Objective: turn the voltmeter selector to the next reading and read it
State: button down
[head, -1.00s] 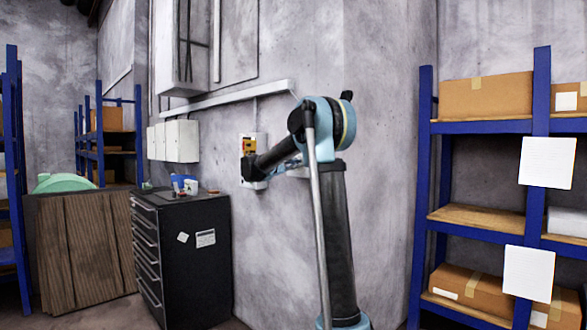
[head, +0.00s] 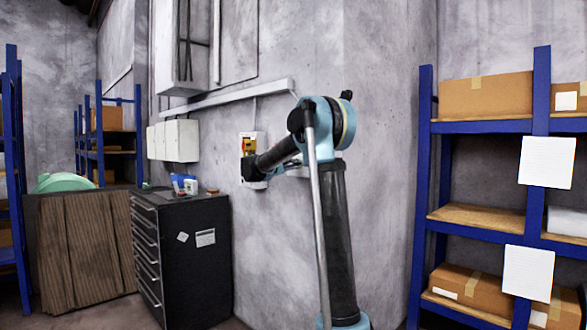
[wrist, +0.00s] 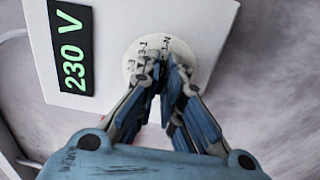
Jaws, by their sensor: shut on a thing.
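In the wrist view, a white panel carries a black display (wrist: 72,48) with green figures reading 230 V, turned on its side. Beside it is the round pale selector dial (wrist: 134,50) with dark lettering around it, partly covered by my fingers. My gripper (wrist: 165,72) is over the dial with its fingertips close together, shut on the selector knob. The knob itself is hidden between the fingers, so its pointing direction cannot be read. In the head view, my arm reaches left to the wall panel (head: 261,144), which has a yellow and red switch near its top.
A black drawer cabinet (head: 190,262) with small items on top stands left of the panel. Blue shelving (head: 424,200) with boxes stands at the right. White boxes (head: 181,141) and a trunking strip (head: 232,97) are on the wall. A brown wooden stack (head: 82,255) is farther left.

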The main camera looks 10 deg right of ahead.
jog(key=shift+d+f, duration=0.1)
jog(key=shift+d, duration=0.05)
jog(key=c, duration=1.7)
grip_release()
jog(key=v, duration=1.2)
jog(key=shift+w, duration=0.1)
